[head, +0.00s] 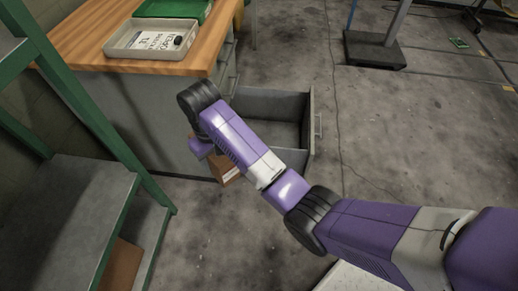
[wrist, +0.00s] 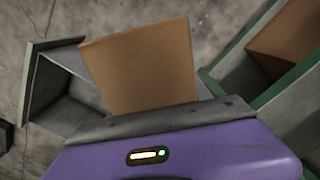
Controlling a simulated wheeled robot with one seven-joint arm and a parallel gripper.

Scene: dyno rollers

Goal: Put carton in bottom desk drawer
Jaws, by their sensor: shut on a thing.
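The brown carton (head: 224,168) shows in the head view beneath my arm, partly hidden by it, with a pale label on its lower edge. In the wrist view the carton (wrist: 145,65) stands out in front of my gripper (wrist: 150,118), which is shut on it. The grey desk drawer (head: 262,104) is pulled open and looks empty where visible; my arm covers part of it. In the head view the carton is left of and nearer than the drawer. In the wrist view the drawer (wrist: 42,85) lies left of and behind the carton.
The wooden-topped desk (head: 140,45) carries a grey tray (head: 118,48) with a label sheet and a green tray. A green-framed shelf (head: 80,200) stands at the left, with another carton (head: 122,262) low on it. The floor right of the drawer is mostly clear.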

